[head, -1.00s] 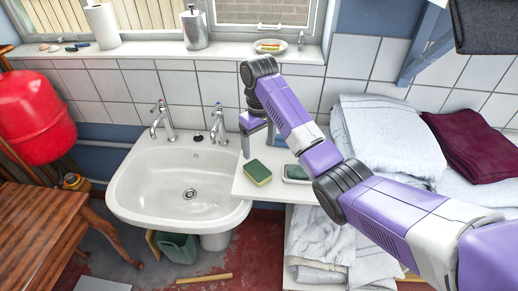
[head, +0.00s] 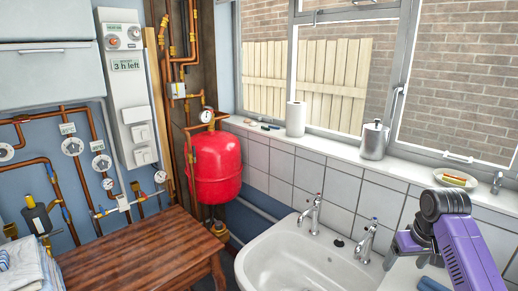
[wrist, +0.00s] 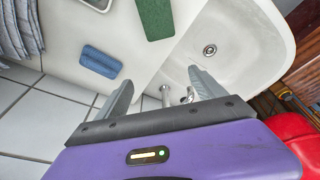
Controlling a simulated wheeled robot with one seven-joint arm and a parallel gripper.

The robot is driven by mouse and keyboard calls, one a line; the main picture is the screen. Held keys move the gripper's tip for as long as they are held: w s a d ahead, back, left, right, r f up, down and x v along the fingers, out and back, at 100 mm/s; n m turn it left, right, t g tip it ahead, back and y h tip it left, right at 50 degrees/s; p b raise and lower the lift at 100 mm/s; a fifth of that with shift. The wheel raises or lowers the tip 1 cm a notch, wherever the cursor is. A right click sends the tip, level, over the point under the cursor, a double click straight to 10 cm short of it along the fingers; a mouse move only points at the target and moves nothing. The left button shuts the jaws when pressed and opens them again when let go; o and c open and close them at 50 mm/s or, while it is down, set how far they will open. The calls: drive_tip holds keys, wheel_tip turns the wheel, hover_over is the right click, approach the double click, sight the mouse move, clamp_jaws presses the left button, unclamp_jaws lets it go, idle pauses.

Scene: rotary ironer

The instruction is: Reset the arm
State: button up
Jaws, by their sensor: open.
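My purple arm (head: 466,250) shows at the right edge of the head view, bent at a dark joint. My gripper (head: 410,245) points down near the right side of the sink. In the wrist view my gripper (wrist: 163,84) has its two grey fingers spread wide with nothing between them. Below and beyond the fingers are the white counter and the sink (wrist: 245,25). A blue sponge (wrist: 100,62) and a green pad (wrist: 156,18) lie on the counter, apart from the fingers.
The sink (head: 290,265) with two taps stands below the tiled sill. A wooden table (head: 145,255) and a red tank (head: 217,165) are to the left. On the sill stand a paper roll (head: 295,118) and a metal dispenser (head: 373,140). Folded grey towels (wrist: 15,30) edge the wrist view.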

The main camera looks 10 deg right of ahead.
drive_tip(key=w+a+t, duration=0.6)
drive_tip(key=t, duration=0.2)
drive_tip(key=s+a+f+m+t+h+b, duration=0.1)
drive_tip(key=s+a+f+t+h+b, duration=0.1)
drive_tip(key=s+a+t, duration=0.55)
drive_tip(key=s+a+n+g+y+b, duration=0.1)
drive_tip(key=s+a, duration=0.3)
drive_tip(key=s, duration=1)
drive_tip(key=s+a+f+g+y+b, duration=0.1)
drive_tip(key=s+a, duration=0.3)
drive_tip(key=s, duration=1.1)
drive_tip(key=s+a+f+n+g+b, duration=0.1)
drive_tip(key=s+a, duration=0.3)
drive_tip(key=s, duration=1.1)
drive_tip(key=shift+a+f+n+y+b, duration=0.3)
drive_tip(key=shift+a+y+b, duration=0.1)
drive_tip(key=shift+b, duration=0.3)
drive_tip(key=shift+g, duration=0.25)
